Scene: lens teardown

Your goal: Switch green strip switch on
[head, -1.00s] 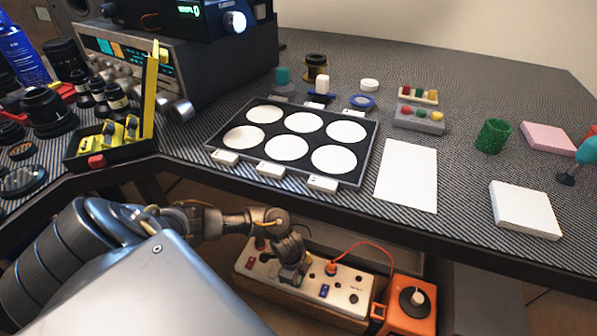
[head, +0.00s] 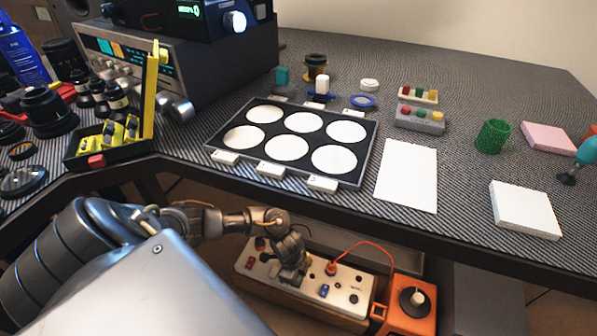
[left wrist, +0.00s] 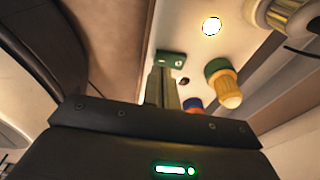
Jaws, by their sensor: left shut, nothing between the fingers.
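The white power strip (head: 345,283) lies below the bench edge, with a red switch (head: 250,263) and a blue switch (head: 323,290) on its face. My left gripper (head: 291,277) is shut and empty, down over the middle of the strip. In the left wrist view, the green switch (left wrist: 178,59) sits on the pale strip, right at the tips of my shut fingers (left wrist: 163,72). I cannot tell whether they touch it or which way it is tipped. In the head view my gripper hides the green switch. My right gripper is not in view.
An orange plug (head: 331,267) with a red cord stands in the strip. An orange box with a dial (head: 408,302) is at its right end. The bench edge (head: 330,205) runs close above my left gripper. A tray with white circles (head: 228,147) lies on the bench.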

